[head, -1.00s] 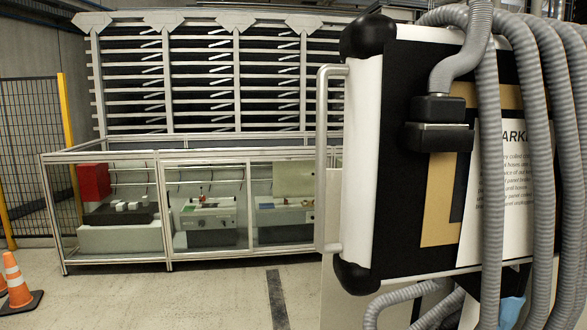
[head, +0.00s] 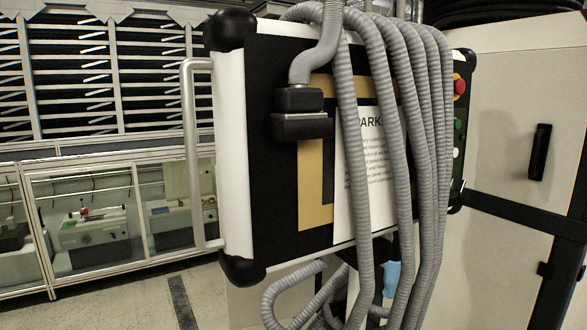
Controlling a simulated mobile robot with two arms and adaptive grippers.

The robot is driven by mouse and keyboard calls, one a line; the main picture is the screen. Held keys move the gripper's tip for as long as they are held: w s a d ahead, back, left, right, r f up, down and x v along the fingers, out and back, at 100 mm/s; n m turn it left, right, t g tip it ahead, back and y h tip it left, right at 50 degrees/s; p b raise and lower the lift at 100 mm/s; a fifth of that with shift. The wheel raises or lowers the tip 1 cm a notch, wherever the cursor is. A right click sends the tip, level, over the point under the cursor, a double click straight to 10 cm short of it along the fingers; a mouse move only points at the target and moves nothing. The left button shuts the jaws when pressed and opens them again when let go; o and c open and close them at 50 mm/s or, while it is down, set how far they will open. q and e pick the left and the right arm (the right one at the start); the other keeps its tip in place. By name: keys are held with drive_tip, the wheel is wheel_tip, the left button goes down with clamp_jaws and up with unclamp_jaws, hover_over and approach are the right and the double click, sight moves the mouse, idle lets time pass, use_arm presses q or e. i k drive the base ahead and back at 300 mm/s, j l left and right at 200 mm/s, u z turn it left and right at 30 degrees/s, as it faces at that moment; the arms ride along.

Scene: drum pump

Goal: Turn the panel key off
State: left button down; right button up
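A control panel box (head: 270,170) hangs in the middle of the head view, seen from its back and side. It has a black back, white edges and black rounded corners. On its right edge I see a red button (head: 459,86) on a yellow base, a green button (head: 458,124) and a pale one (head: 455,153) below. I cannot make out the key from this angle. Neither of my grippers shows.
Several grey corrugated hoses (head: 400,150) hang over the panel's back. A metal handle (head: 194,150) runs along its left side. A beige cabinet (head: 510,130) with a black handle (head: 539,152) stands at the right. A glazed aluminium-framed enclosure (head: 100,215) stands at the left. Some floor (head: 140,300) is clear.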

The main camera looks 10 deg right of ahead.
sight(457, 185)
drive_tip(key=z, duration=1.3)
drive_tip(key=i+l, duration=0.1)
drive_tip(key=l, duration=0.45)
drive_tip(key=i+l+u, duration=0.1)
drive_tip(key=l, duration=0.45)
drive_tip(key=i+l, duration=0.1)
drive_tip(key=l, duration=0.45)
